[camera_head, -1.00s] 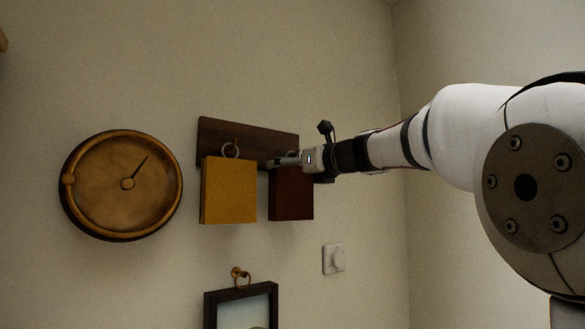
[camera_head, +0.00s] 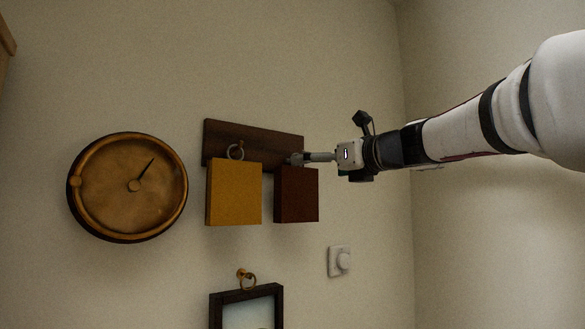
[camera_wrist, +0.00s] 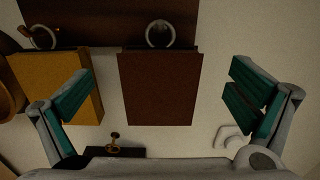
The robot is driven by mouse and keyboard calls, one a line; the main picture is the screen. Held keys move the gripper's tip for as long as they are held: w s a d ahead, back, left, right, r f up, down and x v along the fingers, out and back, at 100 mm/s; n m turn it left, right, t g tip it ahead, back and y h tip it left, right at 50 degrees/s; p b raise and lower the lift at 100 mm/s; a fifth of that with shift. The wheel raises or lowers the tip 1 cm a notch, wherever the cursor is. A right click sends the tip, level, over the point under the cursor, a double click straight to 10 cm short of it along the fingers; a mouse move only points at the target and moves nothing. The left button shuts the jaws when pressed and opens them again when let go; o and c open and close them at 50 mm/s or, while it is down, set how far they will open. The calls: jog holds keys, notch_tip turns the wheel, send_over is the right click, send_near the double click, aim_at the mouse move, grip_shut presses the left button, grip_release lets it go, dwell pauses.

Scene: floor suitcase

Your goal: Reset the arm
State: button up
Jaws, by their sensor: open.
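My gripper (camera_head: 296,159) is at the end of my arm, which reaches in from the right in the head view. Its fingertips show near the top of a dark red-brown block (camera_head: 297,195). In the wrist view the two green-padded fingers (camera_wrist: 160,98) are spread wide, with nothing held between them. The red-brown block (camera_wrist: 158,88) hangs by a ring (camera_wrist: 160,33) in the background between the fingers. A yellow block (camera_head: 234,192) hangs beside it, and the left finger overlaps it in the wrist view (camera_wrist: 62,75).
A dark wooden board (camera_head: 262,143) on the wall bears both blocks. A round bronze clock (camera_head: 128,187) is at left. The wall above the board is bare.

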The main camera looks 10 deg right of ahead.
jog(key=s+a+f+n+g+h, duration=0.1)
jog(key=s+a+f+n+g, duration=0.2)
jog(key=s+f+n, duration=0.6)
jog(key=s+a+f+n+g, duration=0.35)
jog(key=s+f+n, duration=0.25)
jog(key=s+f, duration=0.3)
jog(key=s+d+f+n+g+h, duration=0.2)
jog(key=s+f+n+h, duration=0.1)
jog(key=s+f+n, duration=0.5)
jog(key=s+d+f+n+g+h, duration=0.2)
jog(key=s+f+n, duration=0.5)
jog(key=f, duration=0.6)
jog(key=shift+s+n+g+h, duration=0.35)
jog(key=shift+n+h, duration=0.05)
jog(key=shift+n, duration=0.3)
